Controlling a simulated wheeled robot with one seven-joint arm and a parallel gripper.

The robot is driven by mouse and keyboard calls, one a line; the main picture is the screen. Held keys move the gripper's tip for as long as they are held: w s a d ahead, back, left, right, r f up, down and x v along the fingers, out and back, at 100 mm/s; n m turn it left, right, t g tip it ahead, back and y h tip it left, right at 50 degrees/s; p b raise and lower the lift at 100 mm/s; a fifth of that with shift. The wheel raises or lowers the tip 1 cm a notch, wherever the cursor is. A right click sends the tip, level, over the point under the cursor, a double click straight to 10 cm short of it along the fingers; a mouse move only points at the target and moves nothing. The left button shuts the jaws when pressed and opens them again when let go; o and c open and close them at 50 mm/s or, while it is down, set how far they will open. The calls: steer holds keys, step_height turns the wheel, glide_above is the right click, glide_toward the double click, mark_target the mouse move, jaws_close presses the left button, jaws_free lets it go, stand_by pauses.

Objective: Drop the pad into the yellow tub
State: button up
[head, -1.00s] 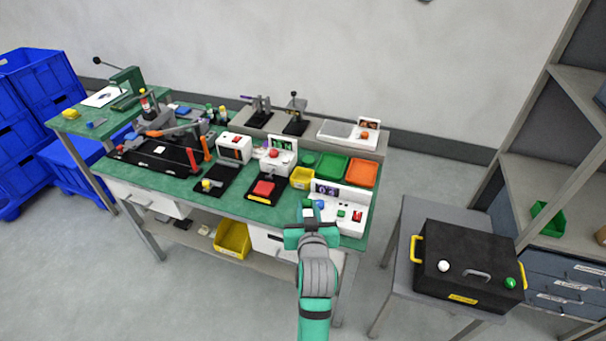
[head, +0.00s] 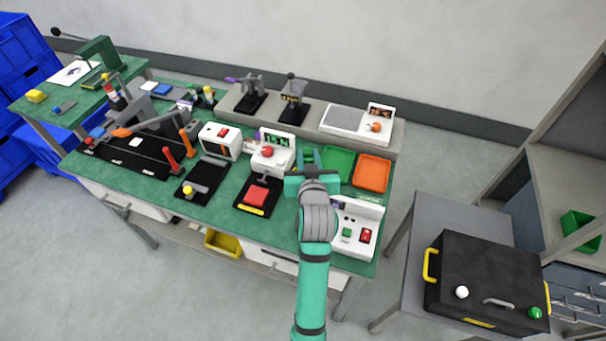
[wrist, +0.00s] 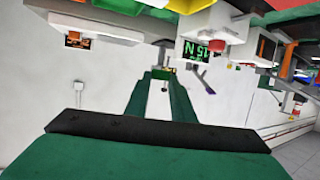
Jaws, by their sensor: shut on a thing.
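My gripper (head: 308,160) is over the bench, in front of the green tray, with its fingers pointing toward the back. In the wrist view its green fingers (wrist: 160,78) come close together on something small. I take this to be the pad, but it is almost wholly hidden between the fingers and its shape cannot be told. The small yellow tub on the bench is hidden behind my gripper and wrist in the head view. A larger yellow bin (head: 222,243) sits on the shelf under the bench, well below my gripper.
A green tray (head: 337,162) and an orange tray (head: 372,173) lie at the bench's right. A white button panel (head: 356,226) stands right of my wrist, and a white unit with a red knob (head: 270,155) left. A black case (head: 485,280) is on the side table.

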steer(key=shift+f, duration=2.9)
steer(key=o, duration=1.1)
steer(key=shift+c, duration=0.2)
steer(key=shift+s, duration=0.1)
steer(key=v, duration=1)
steer(key=shift+s+r, duration=0.15)
steer(key=shift+s, duration=0.2)
